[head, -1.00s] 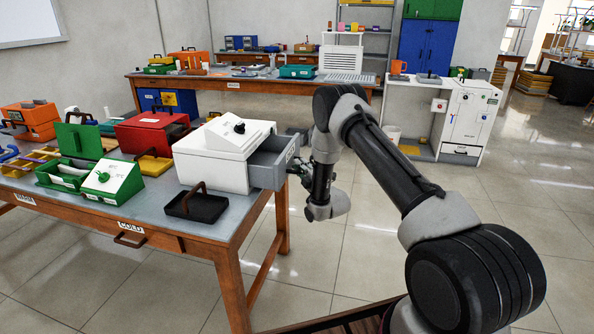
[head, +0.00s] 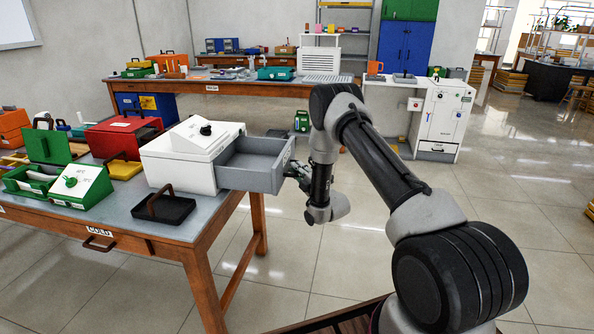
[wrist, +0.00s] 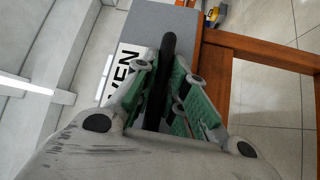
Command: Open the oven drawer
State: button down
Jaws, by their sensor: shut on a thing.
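The oven is a white box (head: 180,168) on the near table, with a sloped top and a dark knob. Its grey drawer (head: 252,178) is slid out to the right, well open, and its inside looks empty. In the wrist view the drawer's grey front (wrist: 163,20) carries a label (wrist: 118,68) whose letters "VEN" show. My gripper (head: 298,172) is at the drawer's front, its green fingers shut on the dark bar handle (wrist: 168,52). The handle is hidden in the head view.
A black tray with a brown handle (head: 165,206) sits in front of the oven. Red (head: 115,137) and green boxes (head: 82,186) stand to the left. The wooden table (head: 150,235) ends below the open drawer. Open tiled floor (head: 440,200) lies to the right.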

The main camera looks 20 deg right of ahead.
jog(key=c, duration=1.7)
grip_release()
jog(key=shift+s, duration=0.15)
jog(key=v, duration=1.1)
jog(key=shift+s+d+f, duration=0.1)
jog(key=shift+s, duration=0.25)
